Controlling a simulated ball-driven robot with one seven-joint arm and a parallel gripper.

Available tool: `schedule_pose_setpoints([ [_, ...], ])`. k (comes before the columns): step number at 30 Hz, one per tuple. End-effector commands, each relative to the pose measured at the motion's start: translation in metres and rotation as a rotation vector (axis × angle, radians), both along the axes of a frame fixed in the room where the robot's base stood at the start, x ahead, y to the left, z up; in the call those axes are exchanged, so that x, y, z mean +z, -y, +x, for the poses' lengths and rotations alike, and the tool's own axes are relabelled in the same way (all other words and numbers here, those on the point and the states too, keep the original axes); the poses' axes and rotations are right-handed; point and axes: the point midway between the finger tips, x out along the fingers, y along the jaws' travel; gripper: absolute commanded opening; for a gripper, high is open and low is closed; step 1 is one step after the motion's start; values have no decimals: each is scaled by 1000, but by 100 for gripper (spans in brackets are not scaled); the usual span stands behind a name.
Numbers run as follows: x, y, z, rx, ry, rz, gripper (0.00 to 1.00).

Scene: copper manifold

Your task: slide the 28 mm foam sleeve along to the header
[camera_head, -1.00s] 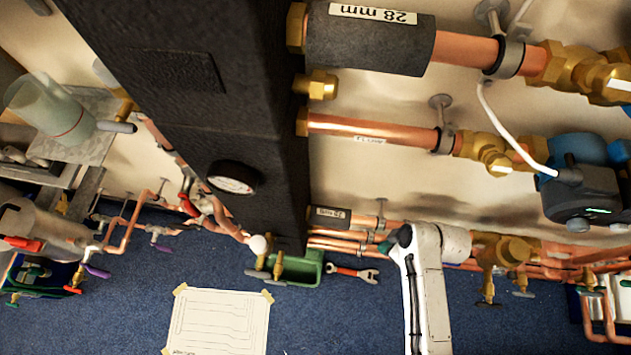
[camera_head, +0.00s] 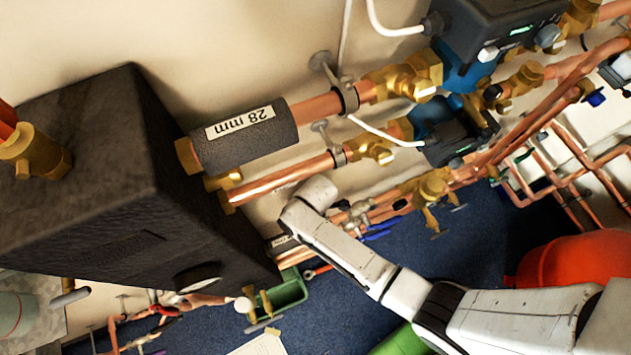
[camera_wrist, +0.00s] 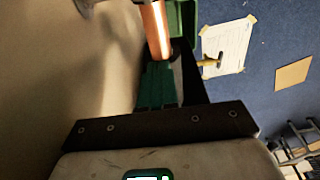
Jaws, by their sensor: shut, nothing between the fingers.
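A dark grey foam sleeve (camera_head: 250,136) with a white "28 mm" label is around the upper copper pipe, its left end close to the brass fitting on the black header (camera_head: 140,180). A second, smaller-looking dark sleeve (camera_head: 283,243) is on a lower pipe beside the header, partly hidden by my arm. My gripper is hidden in the head view.
Valves and blue pumps (camera_head: 437,122) crowd the pipes to the right. A red vessel (camera_head: 575,262) stands at the lower right.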

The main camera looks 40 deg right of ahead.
Motion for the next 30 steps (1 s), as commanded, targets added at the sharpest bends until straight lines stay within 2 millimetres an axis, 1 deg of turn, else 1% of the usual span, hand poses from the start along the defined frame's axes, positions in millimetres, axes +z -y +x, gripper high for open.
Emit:
schedule_pose_setpoints([
  [1,1,-11,2,5,-1,0,0],
  [3,1,-25,5,4,1,0,0],
  [9,1,-57,11,2,-1,0,0],
  [15,-15,-56,10,-2,0,0,0],
  [27,-20,-55,7,-2,-7,0,0],
  [30,-19,-48,4,-3,-11,0,0],
])
